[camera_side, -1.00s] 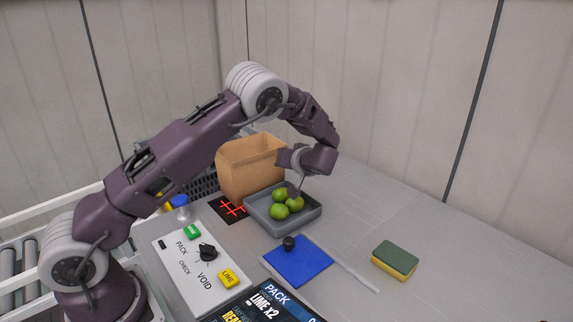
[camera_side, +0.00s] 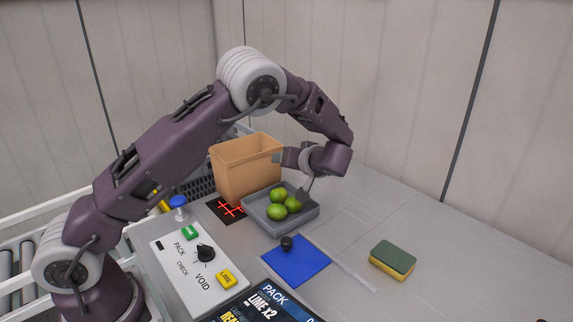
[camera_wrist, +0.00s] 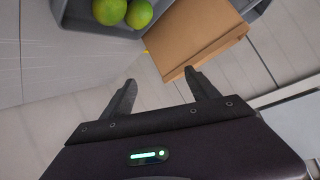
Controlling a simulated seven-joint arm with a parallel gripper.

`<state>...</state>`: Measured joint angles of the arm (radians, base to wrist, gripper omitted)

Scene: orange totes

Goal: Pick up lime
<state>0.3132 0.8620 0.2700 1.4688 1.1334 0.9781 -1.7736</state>
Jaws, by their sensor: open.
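Several green limes lie together in a grey tray (camera_side: 262,226). In the side view one lime (camera_side: 277,195) is at the back, one (camera_side: 293,204) at the right and one (camera_side: 277,211) at the front. My gripper (camera_side: 304,195) points down at the tray's right side, close to the right lime; whether it touches cannot be told. In the wrist view my gripper (camera_wrist: 160,79) is open with nothing between its fingers. Two limes, a left one (camera_wrist: 108,11) and a right one (camera_wrist: 139,14), show at the top edge, beyond the fingertips and partly cut off.
A blue pad (camera_side: 297,263) with a dark knob (camera_side: 286,243), a button panel (camera_side: 185,266) and a screen (camera_side: 265,305) are in front. A sponge (camera_side: 393,260) lies right, with clear table around it.

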